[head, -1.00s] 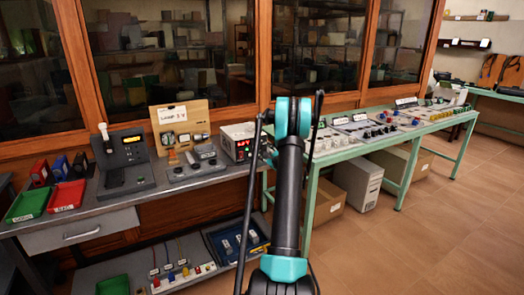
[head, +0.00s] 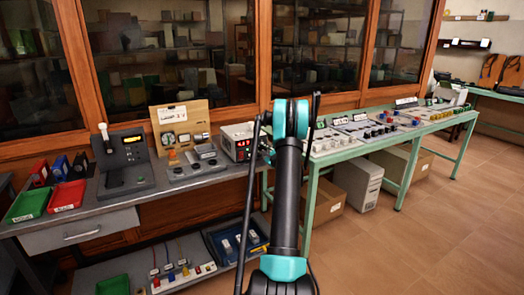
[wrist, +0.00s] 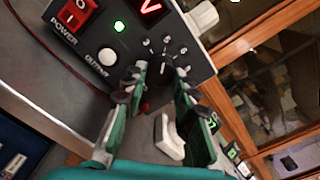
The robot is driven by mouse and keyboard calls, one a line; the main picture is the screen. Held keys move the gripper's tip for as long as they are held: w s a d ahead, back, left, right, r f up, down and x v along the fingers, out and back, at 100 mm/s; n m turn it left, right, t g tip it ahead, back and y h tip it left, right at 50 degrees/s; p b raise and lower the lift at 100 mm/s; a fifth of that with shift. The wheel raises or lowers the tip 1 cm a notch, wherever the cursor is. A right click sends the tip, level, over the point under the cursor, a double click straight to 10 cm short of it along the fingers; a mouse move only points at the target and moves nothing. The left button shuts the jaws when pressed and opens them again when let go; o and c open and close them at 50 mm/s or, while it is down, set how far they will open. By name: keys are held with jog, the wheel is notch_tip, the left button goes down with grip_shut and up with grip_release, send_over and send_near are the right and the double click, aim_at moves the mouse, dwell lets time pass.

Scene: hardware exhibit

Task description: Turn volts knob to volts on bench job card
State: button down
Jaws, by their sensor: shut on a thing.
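The power supply (head: 238,140) is a white and grey box with a red display on the bench; my arm partly covers its right side. In the wrist view its dark front panel (wrist: 82,45) shows a red power switch, a lit green lamp, a white output button and a red "V". The dark volts knob (wrist: 163,68) has a white pointer line and tick marks around it. My gripper (wrist: 160,76) has a finger on each side of the knob and is shut on it. The job card (head: 172,114) is on a wooden board; its writing is too small to read.
A grey switch unit (head: 194,163) stands left of the supply, with a dark tester (head: 125,162) farther left. Red (head: 67,195) and green (head: 28,204) trays lie at the bench's left end. A green-framed table (head: 345,147) with instruments stands right. The floor at right is clear.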

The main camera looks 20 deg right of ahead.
jog(key=shift+n, duration=0.3)
jog(key=n, duration=0.3)
jog(key=shift+n, duration=2.1)
jog(key=c, duration=1.2)
grip_release()
jog(key=shift+s, duration=0.15)
jog(key=s, duration=0.8)
jog(key=s+d, duration=0.1)
jog(key=s, duration=0.2)
jog(key=shift+s, duration=0.4)
